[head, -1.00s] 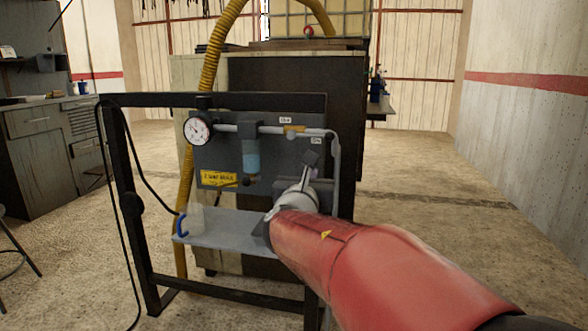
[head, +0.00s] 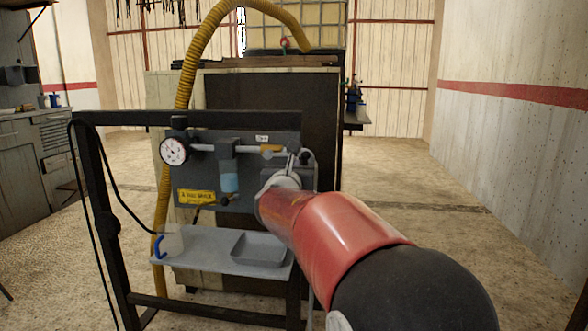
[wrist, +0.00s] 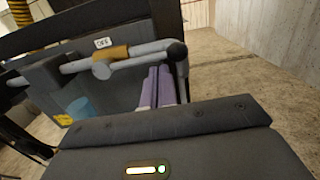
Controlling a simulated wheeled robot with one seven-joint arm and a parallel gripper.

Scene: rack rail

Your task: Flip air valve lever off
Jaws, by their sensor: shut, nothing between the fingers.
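The air valve lever (head: 271,148) has an orange-yellow handle on the grey pipe of the air panel. In the wrist view the handle (wrist: 112,52) lies roughly along the pipe, just under a white label reading OFF (wrist: 102,43). The round valve body (wrist: 102,70) sits just below it. My gripper (wrist: 157,87) is shut and empty, its two purple fingers side by side. In the wrist view the fingers are right of and below the handle, apart from it in the picture. In the head view my gripper and wrist hide the panel's right part.
A pressure gauge (head: 173,151), a blue filter bowl (head: 230,182) and a yellow sign (head: 196,196) are on the panel. A black frame (head: 100,220) surrounds it. A grey shelf (head: 200,250) with a tray (head: 259,247) is below. Floor on the right is clear.

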